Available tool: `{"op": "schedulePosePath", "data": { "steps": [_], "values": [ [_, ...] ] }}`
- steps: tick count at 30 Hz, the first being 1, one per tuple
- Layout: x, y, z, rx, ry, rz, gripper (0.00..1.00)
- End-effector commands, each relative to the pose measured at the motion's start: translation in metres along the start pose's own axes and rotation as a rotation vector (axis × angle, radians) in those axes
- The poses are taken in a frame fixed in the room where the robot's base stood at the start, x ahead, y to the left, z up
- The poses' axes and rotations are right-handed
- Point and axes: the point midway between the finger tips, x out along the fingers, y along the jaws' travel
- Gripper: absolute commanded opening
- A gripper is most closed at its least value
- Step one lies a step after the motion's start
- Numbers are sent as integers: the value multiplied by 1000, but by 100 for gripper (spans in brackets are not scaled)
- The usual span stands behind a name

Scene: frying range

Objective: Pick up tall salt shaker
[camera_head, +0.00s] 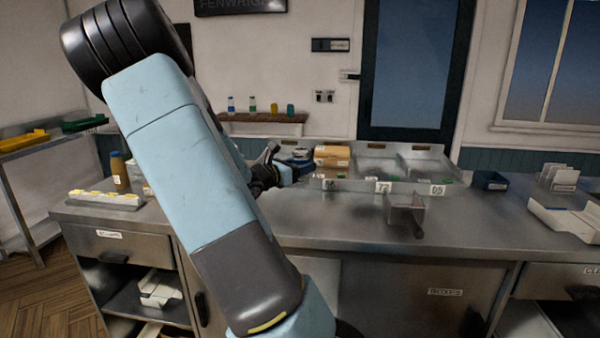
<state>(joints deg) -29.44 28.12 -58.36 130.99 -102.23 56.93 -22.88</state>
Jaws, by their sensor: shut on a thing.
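My gripper (274,168) is at the back-left part of the steel counter, just beyond my blue arm, which hides part of it. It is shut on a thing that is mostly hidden. A small grey shape (267,152) rises at the jaws and appears to be the tall salt shaker, but its outline is too small to tell clearly. I cannot tell whether it touches the counter.
A steel tray unit (350,184) with labelled bays stands right of my gripper. Small bottles (252,104) stand on a wall shelf (262,117) behind. The counter's right middle (470,220) is clear.

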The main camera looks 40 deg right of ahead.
Motion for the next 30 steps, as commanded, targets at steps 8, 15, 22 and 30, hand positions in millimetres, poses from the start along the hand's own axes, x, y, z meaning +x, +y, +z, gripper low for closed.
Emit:
{"op": "schedulePosePath", "data": {
  "steps": [8,15,22,30],
  "values": [
    [-24,-33,19,4,3,3,6],
    [-37,-52,29,2,2,3,6],
    [-42,-60,34,1,1,2,6],
    [-44,-62,35,0,0,1,6]
  ]
}}
